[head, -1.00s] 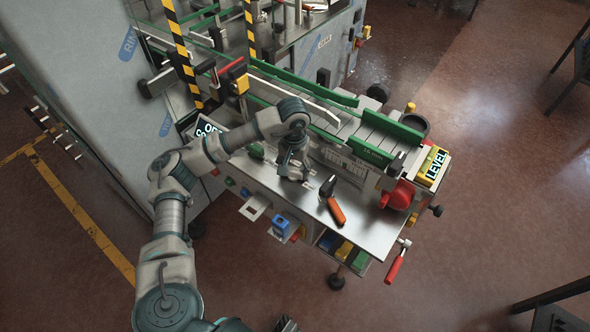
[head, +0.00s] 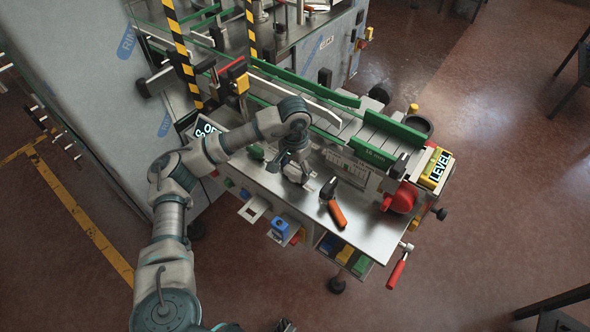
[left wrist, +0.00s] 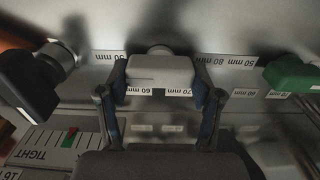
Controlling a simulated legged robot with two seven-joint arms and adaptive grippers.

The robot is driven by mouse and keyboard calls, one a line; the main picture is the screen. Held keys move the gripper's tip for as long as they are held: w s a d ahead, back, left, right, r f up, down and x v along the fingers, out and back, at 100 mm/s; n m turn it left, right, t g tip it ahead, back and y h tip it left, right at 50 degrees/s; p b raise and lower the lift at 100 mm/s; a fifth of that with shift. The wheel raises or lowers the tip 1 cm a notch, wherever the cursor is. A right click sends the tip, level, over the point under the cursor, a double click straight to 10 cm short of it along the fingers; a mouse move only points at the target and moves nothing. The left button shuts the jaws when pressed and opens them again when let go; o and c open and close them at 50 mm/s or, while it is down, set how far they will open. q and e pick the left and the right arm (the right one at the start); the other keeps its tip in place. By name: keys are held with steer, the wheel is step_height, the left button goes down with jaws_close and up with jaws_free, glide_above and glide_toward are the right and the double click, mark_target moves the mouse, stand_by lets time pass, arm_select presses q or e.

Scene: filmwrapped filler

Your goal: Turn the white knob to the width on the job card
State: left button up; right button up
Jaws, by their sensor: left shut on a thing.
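My left gripper (head: 303,180) is over the front metal ledge of the machine. In the left wrist view its two fingers (left wrist: 160,103) are shut on the sides of the white knob (left wrist: 160,72). In the head view the gripper mostly hides the knob. Small mm labels (left wrist: 178,92) run along the plate beside the knob; one reads 70 mm. I cannot make out which setting the knob points to. I cannot pick out the job card with certainty.
A red knob (head: 400,198) and yellow LEVEL block (head: 437,167) are at the right end. In the wrist view a black knob (left wrist: 35,80) and green knob (left wrist: 290,75) flank the white one.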

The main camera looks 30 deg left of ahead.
mark_target(294, 168)
arm_select(q)
steer(key=shift+w+a+r, duration=0.1)
steer(key=shift+w+r, duration=0.05)
steer(key=shift+r, duration=0.15)
steer(key=o, duration=1)
steer(key=shift+o, duration=0.7)
steer(key=shift+f, duration=0.25)
step_height(294, 168, up, 12)
steer(key=shift+a, duration=0.1)
